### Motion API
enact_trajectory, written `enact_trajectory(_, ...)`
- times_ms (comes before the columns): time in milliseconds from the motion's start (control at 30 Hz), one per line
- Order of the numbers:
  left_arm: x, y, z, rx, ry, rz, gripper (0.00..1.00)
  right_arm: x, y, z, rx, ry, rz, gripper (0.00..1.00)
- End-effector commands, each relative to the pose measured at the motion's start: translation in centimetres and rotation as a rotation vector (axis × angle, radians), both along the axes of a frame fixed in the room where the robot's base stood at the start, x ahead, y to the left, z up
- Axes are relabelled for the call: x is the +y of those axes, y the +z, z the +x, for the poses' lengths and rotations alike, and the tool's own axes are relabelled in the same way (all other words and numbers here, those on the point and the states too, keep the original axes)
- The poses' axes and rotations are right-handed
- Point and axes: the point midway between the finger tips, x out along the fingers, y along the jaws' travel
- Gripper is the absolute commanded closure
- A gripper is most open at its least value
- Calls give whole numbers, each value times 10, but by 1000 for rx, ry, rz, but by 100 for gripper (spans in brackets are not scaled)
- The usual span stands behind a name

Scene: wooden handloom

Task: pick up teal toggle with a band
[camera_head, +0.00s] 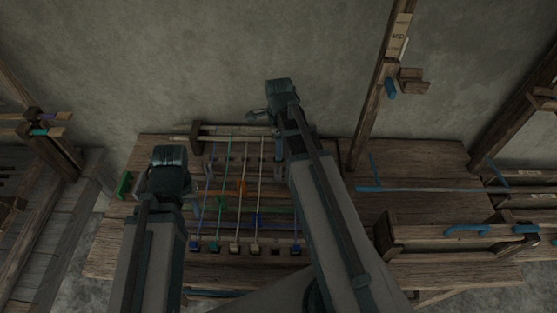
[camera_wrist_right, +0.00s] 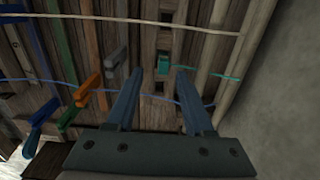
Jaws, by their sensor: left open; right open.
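A small teal toggle (camera_wrist_right: 163,64) stands in a row of dark slots on the wooden loom in the right wrist view. My right gripper (camera_wrist_right: 157,73) is open, and the toggle shows between its two blue fingertips, closer to the left one. I cannot tell whether either finger touches it. A band on the toggle is too small to make out. In the head view my right arm hides this spot. My left gripper (camera_head: 170,168) is over the left part of the loom, mostly hidden by its own wrist.
Orange (camera_wrist_right: 88,90), green (camera_wrist_right: 70,115) and blue (camera_wrist_right: 42,115) levers stand to the left. Strings cross the loom bed. A wooden post (camera_head: 376,95) rises right of my right arm.

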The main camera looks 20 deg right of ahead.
Motion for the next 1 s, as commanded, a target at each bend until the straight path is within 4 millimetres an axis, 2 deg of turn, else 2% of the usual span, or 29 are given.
enact_trajectory(33, 0, -9, 0, 0, 0, 0, 49, 0, -9, 2, 0, 0, 0, 48)
enact_trajectory(300, 0, -43, 0, 0, 0, 0, 49, 0, -43, 5, 0, 0, 0, 48)
enact_trajectory(633, 0, -45, 0, 0, 0, 0, 49, 0, -45, 5, 0, 0, 0, 48)
enact_trajectory(667, 0, -45, 0, 0, 0, 0, 49, 0, -45, 5, 0, 0, 0, 51)
enact_trajectory(933, 0, -45, 0, 0, 0, 0, 49, 0, -45, 5, 0, 0, 0, 100)
enact_trajectory(1000, 0, -45, 0, 0, 0, 0, 49, 0, -45, 5, 0, 0, 0, 100)
